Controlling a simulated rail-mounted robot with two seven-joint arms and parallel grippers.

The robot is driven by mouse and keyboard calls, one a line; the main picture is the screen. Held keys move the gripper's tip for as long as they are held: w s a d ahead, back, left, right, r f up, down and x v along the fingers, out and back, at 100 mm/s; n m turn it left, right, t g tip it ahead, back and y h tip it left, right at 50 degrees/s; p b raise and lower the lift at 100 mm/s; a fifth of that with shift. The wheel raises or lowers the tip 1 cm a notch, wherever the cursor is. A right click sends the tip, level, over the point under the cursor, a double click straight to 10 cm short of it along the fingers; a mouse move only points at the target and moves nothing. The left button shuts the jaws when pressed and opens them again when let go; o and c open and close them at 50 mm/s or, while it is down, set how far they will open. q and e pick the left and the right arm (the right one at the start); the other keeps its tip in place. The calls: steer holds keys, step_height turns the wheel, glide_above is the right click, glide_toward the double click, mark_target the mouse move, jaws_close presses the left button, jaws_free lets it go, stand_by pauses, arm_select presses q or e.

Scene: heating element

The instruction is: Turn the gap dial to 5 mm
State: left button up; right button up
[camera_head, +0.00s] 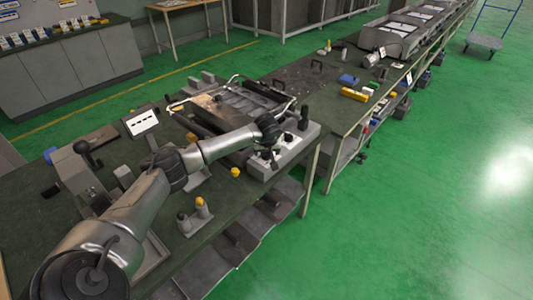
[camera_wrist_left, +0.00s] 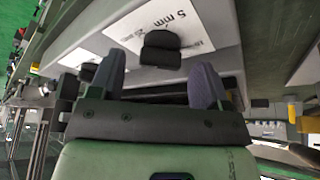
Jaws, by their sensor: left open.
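The gap dial is a black knob (camera_wrist_left: 160,48) on a white label plate (camera_wrist_left: 135,25) in the left wrist view. The print "5 mm" is readable beside it; smaller print nearby is too blurred to read. My left gripper (camera_wrist_left: 157,75) is open, with one finger on each side of the knob and visible space between each finger and the knob. In the head view my left gripper (camera_head: 268,157) is over the grey control box (camera_head: 299,146) at the bench's front edge. The gripper and arm hide part of the box there. My right gripper is in neither view.
A frame with metal rails (camera_head: 250,100) stands behind the box. A black upright handle (camera_head: 304,117) rises at the box's right end. A yellow knob (camera_head: 235,172) and yellow-topped posts (camera_head: 201,207) stand on the near bench. Green floor (camera_head: 430,190) is open at right.

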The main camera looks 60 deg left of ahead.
arm_select(q)
steer(key=shift+w+a+f, duration=0.1)
steer(key=shift+a+f, duration=0.1)
steer(key=shift+f, duration=0.35)
steer(key=c, duration=0.9)
